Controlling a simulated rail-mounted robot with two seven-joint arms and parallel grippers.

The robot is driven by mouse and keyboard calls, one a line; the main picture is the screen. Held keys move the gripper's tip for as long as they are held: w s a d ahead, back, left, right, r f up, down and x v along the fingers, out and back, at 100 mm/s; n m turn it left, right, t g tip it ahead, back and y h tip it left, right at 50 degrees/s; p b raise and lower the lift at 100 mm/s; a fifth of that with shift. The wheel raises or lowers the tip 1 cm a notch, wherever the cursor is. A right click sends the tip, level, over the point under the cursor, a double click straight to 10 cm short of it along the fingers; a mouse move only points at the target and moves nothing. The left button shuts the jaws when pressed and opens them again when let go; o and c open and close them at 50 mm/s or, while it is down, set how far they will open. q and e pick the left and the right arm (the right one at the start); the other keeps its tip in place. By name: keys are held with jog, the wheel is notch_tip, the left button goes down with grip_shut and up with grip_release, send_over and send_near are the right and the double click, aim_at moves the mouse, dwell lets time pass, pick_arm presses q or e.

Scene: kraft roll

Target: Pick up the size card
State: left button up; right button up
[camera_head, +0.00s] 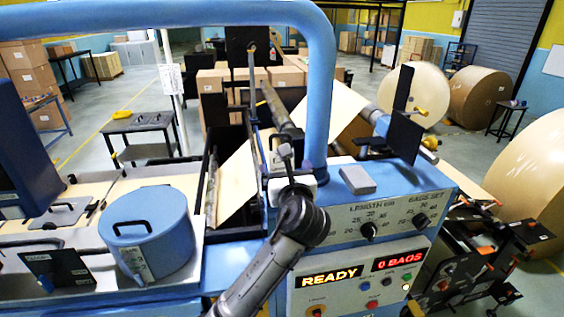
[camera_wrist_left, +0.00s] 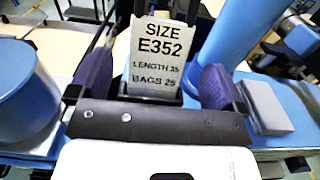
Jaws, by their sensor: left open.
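The size card (camera_wrist_left: 160,58) is a pale grey card reading "SIZE E352, LENGTH 35, BAGS 25" in the left wrist view. It stands upright with its lower edge in a dark holder (camera_wrist_left: 160,96). My left gripper (camera_wrist_left: 155,84) is open, with one dark purple finger on each side of the card and a clear gap to both edges. In the head view my left gripper (camera_head: 286,158) is over the blue machine top, and I cannot make out the card there. My right gripper is not in view.
A small grey block (camera_head: 357,179) lies on the machine top to the right of my gripper. A blue frame tube (camera_head: 320,90) rises close behind it. A blue lidded pot (camera_head: 148,234) stands to the left. The control panel (camera_head: 358,272) reads "READY" and "0 BAGS".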

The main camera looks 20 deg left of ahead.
aim_at(276, 166)
pick_arm(q)
jog(key=shift+p+x, duration=0.45)
jog(key=shift+x, duration=1.35)
jog(key=shift+a, duration=0.1)
jog(key=c, duration=1.1)
jog(key=shift+r, duration=0.1)
